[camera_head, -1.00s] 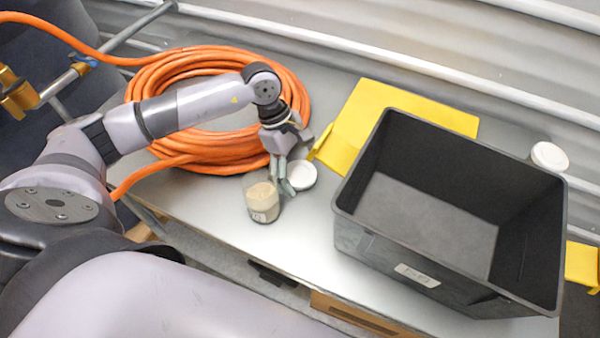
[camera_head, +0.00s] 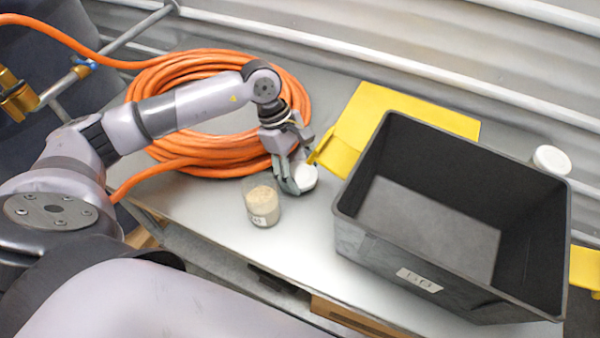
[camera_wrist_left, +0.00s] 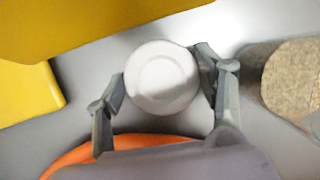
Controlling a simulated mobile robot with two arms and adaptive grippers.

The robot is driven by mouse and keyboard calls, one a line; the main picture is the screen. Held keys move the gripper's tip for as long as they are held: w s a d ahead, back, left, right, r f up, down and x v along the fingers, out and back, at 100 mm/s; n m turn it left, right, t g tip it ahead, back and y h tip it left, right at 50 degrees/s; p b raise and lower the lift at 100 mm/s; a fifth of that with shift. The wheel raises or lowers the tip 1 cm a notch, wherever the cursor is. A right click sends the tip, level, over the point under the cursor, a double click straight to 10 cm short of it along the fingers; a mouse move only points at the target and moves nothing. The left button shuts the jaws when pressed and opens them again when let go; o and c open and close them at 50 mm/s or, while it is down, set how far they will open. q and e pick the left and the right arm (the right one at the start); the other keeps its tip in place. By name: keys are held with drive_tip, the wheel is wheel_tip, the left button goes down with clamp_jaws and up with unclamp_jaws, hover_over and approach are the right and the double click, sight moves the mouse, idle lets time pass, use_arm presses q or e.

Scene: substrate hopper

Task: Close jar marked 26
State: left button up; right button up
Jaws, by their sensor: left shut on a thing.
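An open glass jar (camera_head: 262,204) with beige, grainy contents and a small label stands upright on the grey table; the label's number is too small to read with certainty. It also shows at the right edge of the left wrist view (camera_wrist_left: 295,78). A round white lid (camera_head: 303,177) is just right of the jar, and from above it fills the middle of the left wrist view (camera_wrist_left: 162,78). My left gripper (camera_head: 293,187) is shut on the lid, one finger on each side of its rim. My right gripper is not in view.
A coiled orange hose (camera_head: 205,155) lies behind and left of the jar. A large black crate (camera_head: 350,225) stands at the right. A yellow folder-like object (camera_head: 375,110) lies behind it. A second white-lidded jar (camera_head: 551,159) stands behind the crate's far right.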

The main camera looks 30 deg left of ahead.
use_arm(q)
drive_tip(key=a+b, duration=0.1)
drive_tip(key=a, duration=0.1)
drive_tip(key=a+b, duration=0.1)
drive_tip(key=a, duration=0.1)
drive_tip(key=shift+w+a+f+b, duration=0.1)
drive_tip(key=shift+w+f+b, duration=0.05)
drive_tip(key=shift+w+b, duration=0.15)
wheel_tip(320, 180, up, 14)
drive_tip(key=b, duration=0.1)
drive_tip(key=shift+r, duration=0.2)
drive_tip(key=shift+s+f, duration=0.1)
drive_tip(key=shift+s, duration=0.1)
